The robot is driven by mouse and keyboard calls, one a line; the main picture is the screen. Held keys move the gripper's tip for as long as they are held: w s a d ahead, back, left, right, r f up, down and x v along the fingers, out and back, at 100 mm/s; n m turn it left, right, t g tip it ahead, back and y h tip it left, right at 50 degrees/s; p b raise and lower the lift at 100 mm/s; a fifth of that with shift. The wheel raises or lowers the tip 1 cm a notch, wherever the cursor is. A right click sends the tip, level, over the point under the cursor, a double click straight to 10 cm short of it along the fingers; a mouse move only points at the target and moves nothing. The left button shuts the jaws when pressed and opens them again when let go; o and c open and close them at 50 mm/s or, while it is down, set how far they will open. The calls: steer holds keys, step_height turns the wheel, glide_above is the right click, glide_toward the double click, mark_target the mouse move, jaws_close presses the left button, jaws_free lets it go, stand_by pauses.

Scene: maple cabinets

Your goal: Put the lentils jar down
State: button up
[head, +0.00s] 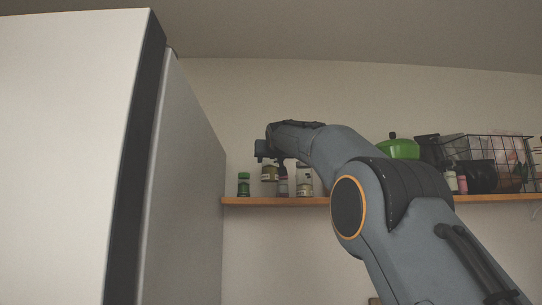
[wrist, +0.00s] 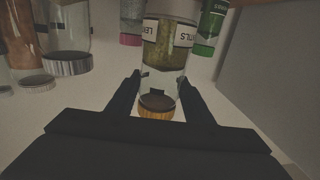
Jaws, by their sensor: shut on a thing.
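The lentils jar (wrist: 165,45) is clear glass with greenish contents, a pale label and a gold lid. It shows upside down in the wrist view. My gripper (wrist: 159,78) is shut on it, one dark finger on each side near the lid. In the head view, the lentils jar (head: 269,173) hangs below my gripper (head: 272,158). Its base appears higher than the bases of the neighbouring jars, above the wooden shelf (head: 275,201). The fingers are too small to make out clearly there.
A green jar (head: 243,184) stands to the left on the shelf, near the tall cabinet side (head: 190,180). A pink-lidded jar (head: 282,187) and a larger glass jar (head: 304,181) stand to the right. A green pot (head: 402,149) and wire basket (head: 490,160) are farther right.

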mark_target(271, 172)
step_height(271, 172, down, 2)
steer(key=shift+f+b, duration=0.1)
steer(key=shift+b, duration=0.55)
steer(key=shift+f+b, duration=1)
steer(key=shift+b, duration=0.35)
steer(key=shift+f+b, duration=0.6)
steer(key=shift+b, duration=0.15)
steer(key=o, duration=1.3)
steer(key=shift+o, duration=0.3)
steer(key=shift+f, duration=0.1)
steer(key=shift+s+d+b, duration=0.25)
steer(key=shift+s+b, duration=1.05)
steer(key=shift+s, duration=0.7)
steer(key=shift+s+d+b, duration=0.2)
steer(key=shift+s+b, duration=1.05)
steer(key=shift+s, duration=0.7)
